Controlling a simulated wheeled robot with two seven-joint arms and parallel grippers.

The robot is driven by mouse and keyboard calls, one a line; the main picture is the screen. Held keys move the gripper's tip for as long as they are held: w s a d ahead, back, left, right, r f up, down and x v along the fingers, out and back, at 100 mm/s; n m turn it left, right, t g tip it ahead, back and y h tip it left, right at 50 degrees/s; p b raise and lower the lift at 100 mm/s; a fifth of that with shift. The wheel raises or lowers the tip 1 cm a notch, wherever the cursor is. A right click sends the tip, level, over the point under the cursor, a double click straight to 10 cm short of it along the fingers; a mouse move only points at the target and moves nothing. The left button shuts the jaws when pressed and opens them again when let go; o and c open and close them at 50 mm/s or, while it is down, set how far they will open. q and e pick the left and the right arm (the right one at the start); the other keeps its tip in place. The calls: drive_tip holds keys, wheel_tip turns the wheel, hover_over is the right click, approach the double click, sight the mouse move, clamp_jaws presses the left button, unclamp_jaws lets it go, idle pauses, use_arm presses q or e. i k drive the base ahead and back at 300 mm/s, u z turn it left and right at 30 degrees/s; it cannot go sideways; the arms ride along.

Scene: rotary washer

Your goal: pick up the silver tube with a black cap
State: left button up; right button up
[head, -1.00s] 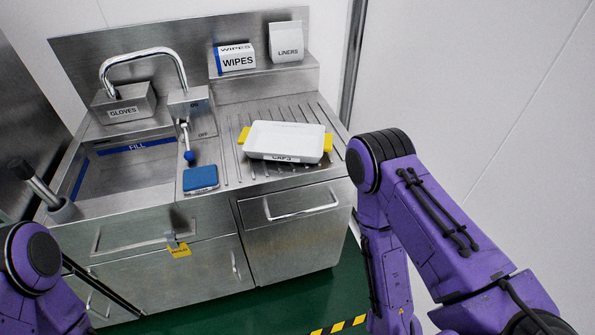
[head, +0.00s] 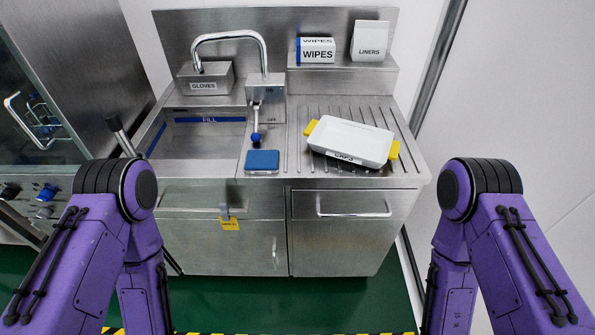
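I see no silver tube with a black cap that I can make out clearly in the head view. A grey rod with a dark end (head: 120,132) leans at the left edge of the sink; I cannot tell whether it is a tube or a handle. My two purple arms come in from the lower left and lower right, in front of the sink unit. Both grippers are out of the picture, below its lower edge.
A steel sink unit (head: 200,262) stands ahead. On it are a white tray with yellow handles (head: 345,138), a blue sponge-like block (head: 262,160), a gloves box (head: 206,78), a wipes box (head: 316,51) and a liners box (head: 369,42). A glass-fronted machine (head: 50,100) stands at left.

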sight(112, 119)
drive_tip(key=u, duration=0.05)
drive_tip(key=k, duration=0.5)
drive_tip(key=u, duration=2)
drive_tip(key=i, duration=1.2)
drive_tip(key=z, duration=1.95)
